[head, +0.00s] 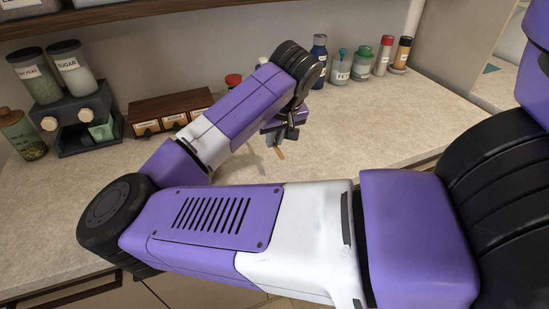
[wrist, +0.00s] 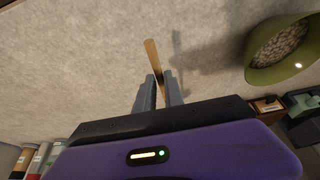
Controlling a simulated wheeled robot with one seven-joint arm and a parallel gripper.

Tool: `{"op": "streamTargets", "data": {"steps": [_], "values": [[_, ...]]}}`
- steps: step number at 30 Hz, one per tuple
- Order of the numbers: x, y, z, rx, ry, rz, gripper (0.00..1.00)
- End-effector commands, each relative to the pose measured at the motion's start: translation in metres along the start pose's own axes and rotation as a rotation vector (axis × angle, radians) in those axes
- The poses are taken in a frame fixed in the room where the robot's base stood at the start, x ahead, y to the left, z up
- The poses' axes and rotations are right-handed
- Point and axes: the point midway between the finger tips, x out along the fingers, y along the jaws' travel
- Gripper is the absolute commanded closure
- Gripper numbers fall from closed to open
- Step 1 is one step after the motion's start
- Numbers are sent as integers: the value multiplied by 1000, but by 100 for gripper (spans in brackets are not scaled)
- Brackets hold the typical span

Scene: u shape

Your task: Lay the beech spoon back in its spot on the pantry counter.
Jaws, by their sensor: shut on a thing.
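The beech spoon (wrist: 152,56) shows in the wrist view as a narrow tan strip between the fingers of my gripper (wrist: 160,88). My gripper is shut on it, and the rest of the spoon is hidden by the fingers. In the head view my gripper (head: 274,141) points down over the pantry counter (head: 400,125), with a small tan tip of the spoon (head: 281,154) below it. A shadow lies beside the spoon in the wrist view. I cannot tell whether the spoon touches the counter.
A wooden drawer box (head: 170,115) and a dark dispenser stand (head: 85,125) with jars are at the back left. Several bottles, including a blue one (head: 319,62), line the back right. A green bowl (wrist: 280,50) shows in the wrist view. The counter's right part is clear.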

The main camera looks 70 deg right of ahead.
Motion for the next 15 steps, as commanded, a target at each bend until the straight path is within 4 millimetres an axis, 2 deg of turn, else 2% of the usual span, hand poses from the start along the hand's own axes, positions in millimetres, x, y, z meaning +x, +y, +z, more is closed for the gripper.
{"op": "streamTargets", "data": {"steps": [3, 8, 15], "values": [[18, 0, 8, -1, -1, 0, 100], [28, 0, 11, -1, 0, 0, 100], [56, 0, 23, -1, 0, 0, 100]]}}
